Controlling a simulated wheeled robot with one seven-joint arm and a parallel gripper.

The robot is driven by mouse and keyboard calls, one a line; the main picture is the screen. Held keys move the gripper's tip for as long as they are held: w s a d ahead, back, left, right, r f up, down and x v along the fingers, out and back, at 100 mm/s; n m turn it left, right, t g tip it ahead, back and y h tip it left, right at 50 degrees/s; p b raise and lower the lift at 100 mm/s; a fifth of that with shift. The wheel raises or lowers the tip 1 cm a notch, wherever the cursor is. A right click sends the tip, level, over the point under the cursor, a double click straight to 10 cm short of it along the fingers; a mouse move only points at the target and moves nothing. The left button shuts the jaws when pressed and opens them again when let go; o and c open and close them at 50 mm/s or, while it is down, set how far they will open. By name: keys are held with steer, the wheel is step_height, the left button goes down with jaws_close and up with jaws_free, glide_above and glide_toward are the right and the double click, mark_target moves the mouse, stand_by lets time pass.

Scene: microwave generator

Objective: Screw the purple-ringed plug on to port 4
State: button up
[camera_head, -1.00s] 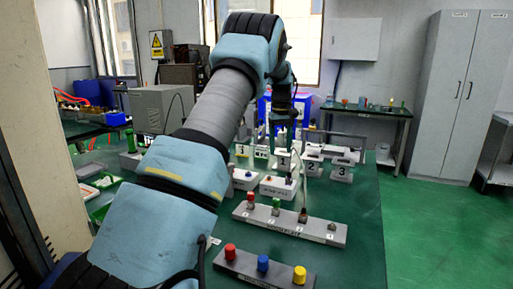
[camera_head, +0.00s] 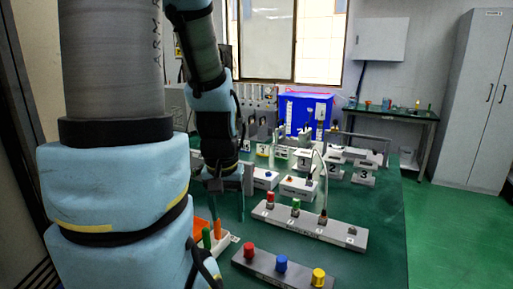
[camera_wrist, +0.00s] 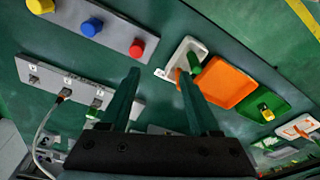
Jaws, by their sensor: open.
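The grey port strip (camera_head: 335,234) lies on the green table in the head view, with a red-topped plug (camera_head: 270,200), a green-topped plug (camera_head: 295,207) and a brown plug with a cable (camera_head: 322,217) along it. The rightmost port (camera_head: 352,231) has no tall plug on it. The strip also shows in the wrist view (camera_wrist: 45,75). I cannot make out a purple ring on any plug. My gripper (camera_head: 229,218) is open and empty, pointing down left of the strip. In the wrist view its two fingers (camera_wrist: 157,72) stand apart over bare table.
A dark strip with red, blue and yellow knobs (camera_head: 281,264) lies in front. A white holder (camera_head: 226,243) with green and orange handles stands near my gripper. An orange tray (camera_wrist: 228,82) and a green tray (camera_wrist: 285,103) lie beside it. White numbered boxes stand behind.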

steer(key=shift+w+d+r, duration=0.1)
steer(key=shift+w, duration=0.1)
steer(key=shift+c, duration=0.8)
steer(key=r+m+g+p, duration=0.2)
steer(key=m+p, duration=0.8)
steer(key=m, duration=1.3)
glide_above(310, 173)
steer(key=shift+w+d, duration=0.1)
steer(key=shift+w, duration=0.05)
steer(key=shift+f, duration=0.2)
steer(key=shift+f+b, duration=2.3)
steer(key=shift+f, duration=2.05)
steer(key=shift+c, duration=0.3)
